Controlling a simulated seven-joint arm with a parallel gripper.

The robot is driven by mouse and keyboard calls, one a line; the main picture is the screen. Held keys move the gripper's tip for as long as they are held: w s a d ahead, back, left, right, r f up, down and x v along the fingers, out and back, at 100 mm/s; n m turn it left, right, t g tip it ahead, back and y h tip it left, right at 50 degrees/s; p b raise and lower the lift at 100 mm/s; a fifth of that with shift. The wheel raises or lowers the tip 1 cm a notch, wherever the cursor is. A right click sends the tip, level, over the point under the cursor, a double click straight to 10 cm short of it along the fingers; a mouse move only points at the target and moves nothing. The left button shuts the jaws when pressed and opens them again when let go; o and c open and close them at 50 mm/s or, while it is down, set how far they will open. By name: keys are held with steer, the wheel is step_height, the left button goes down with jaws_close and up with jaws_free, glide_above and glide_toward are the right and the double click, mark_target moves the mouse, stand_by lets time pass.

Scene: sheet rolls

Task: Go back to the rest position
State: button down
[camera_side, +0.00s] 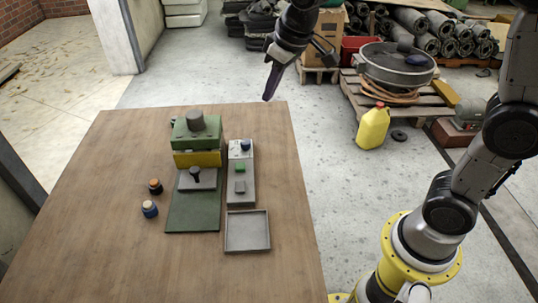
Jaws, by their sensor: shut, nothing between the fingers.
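My gripper (269,84) hangs in the air above the back right part of the wooden table, at the top of the picture. Its dark fingers point down and are together, with nothing between them. It is apart from everything on the table. My arm rises from a yellow base at the lower right; its upper part leaves the picture.
The wooden table (110,250) holds a green and yellow machine (196,142), a grey control box (240,172), an empty square tray (247,231), and an orange-topped (155,186) and a blue-banded (149,209) small cylinder. A yellow jug (373,127) stands on the floor. The table's front is clear.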

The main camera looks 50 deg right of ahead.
steer(key=s+d+r+m+t, duration=0.1)
steer(key=s+r, duration=0.1)
steer(key=s, duration=0.5)
steer(key=s+d+r+t, duration=0.1)
steer(key=s+d+r, duration=0.15)
steer(key=s, duration=0.45)
steer(key=s+f, duration=0.5)
steer(key=s, duration=0.4)
steer(key=shift+s+f+m+g, duration=0.3)
steer(key=shift+s+f+m, duration=0.05)
steer(key=shift+s+m, duration=0.05)
steer(key=shift+a, duration=0.1)
